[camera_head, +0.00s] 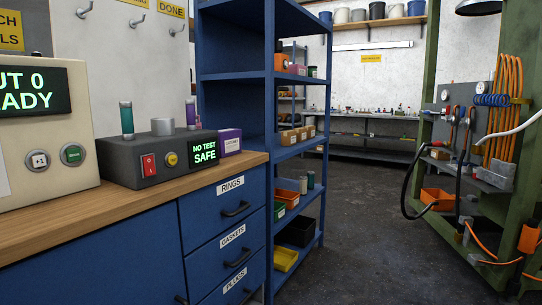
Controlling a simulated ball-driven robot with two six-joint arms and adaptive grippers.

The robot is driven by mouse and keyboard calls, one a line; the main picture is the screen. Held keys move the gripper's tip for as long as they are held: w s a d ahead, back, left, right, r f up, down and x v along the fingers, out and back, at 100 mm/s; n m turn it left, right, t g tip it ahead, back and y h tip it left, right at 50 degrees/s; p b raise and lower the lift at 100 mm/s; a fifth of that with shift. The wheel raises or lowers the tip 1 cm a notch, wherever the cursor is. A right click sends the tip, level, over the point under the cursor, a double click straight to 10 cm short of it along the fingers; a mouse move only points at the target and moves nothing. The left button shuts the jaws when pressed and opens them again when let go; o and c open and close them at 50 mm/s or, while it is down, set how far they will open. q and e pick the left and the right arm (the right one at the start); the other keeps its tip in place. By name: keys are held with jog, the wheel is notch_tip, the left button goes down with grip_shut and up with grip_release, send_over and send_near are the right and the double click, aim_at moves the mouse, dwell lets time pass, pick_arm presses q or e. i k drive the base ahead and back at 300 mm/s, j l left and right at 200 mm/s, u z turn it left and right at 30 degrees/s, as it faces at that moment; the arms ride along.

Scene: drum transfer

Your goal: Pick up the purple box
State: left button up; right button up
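The purple box (230,141) is small, with a white label on its front. It stands on the wooden counter top (120,210), near the counter's right end and just right of the dark test device. Its left part is hidden behind that device. Neither of my grippers shows in this view.
A dark device (165,160) reading "NO TEST SAFE" and a beige console (40,130) stand on the counter. Blue drawers (225,245) are below. A blue shelf rack (235,75) rises behind. A green frame with hoses (510,90) stands at right. The middle floor (365,220) is clear.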

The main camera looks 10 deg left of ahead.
aim_at(229, 140)
jog(key=i+z, duration=0.4)
jog(key=i, duration=0.8)
jog(key=i+u, duration=0.85)
jog(key=k, duration=0.1)
